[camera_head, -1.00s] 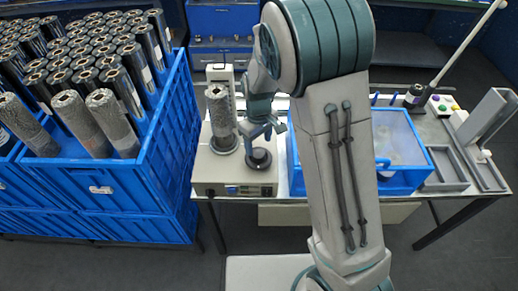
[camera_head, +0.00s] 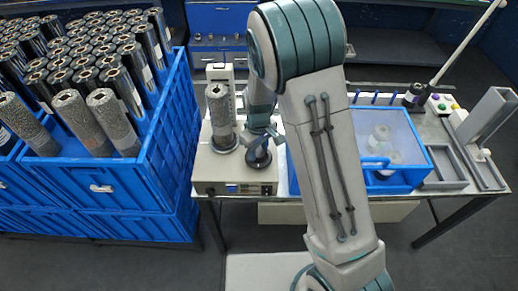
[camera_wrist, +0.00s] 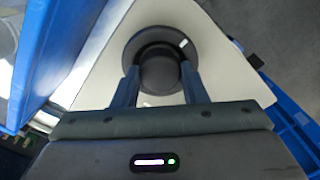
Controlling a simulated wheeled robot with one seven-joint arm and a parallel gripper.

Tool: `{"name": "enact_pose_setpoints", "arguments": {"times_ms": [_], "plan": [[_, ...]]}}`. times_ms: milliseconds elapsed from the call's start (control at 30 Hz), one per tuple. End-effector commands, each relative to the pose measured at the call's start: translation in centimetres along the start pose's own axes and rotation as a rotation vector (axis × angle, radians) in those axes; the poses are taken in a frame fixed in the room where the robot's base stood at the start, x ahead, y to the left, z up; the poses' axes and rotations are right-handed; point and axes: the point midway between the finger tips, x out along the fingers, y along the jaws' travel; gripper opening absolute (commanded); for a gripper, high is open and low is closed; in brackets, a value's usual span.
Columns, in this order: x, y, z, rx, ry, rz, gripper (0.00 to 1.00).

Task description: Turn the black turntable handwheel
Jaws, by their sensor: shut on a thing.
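The black turntable handwheel (camera_head: 258,161) sits on the front of the beige machine (camera_head: 210,172) in the head view. In the wrist view the round handwheel (camera_wrist: 160,38) shows below my gripper, with a round knob at its middle. My gripper (camera_wrist: 160,78) is shut on the handwheel's knob, one finger on each side. In the head view my gripper (camera_head: 262,142) comes down on the handwheel from above; its fingertips are hard to make out there. A grey speckled roll (camera_head: 220,113) stands upright on the turntable just left of my gripper.
A blue crate (camera_head: 165,150) full of upright rolls stands to the left of the machine. A blue box with a clear lid (camera_head: 400,130) and a grey tray (camera_head: 443,168) lie to the right on the table. My arm covers part of the table.

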Motion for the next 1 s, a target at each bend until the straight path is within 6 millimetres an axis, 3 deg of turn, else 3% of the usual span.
{"name": "enact_pose_setpoints", "arguments": {"times_ms": [367,1000], "plan": [[0.03,0.02,-0.02,0.113,0.001,0.0,0.16],[-0.04,0.0,-0.03,0.649,0.001,0.0,0.16]]}}
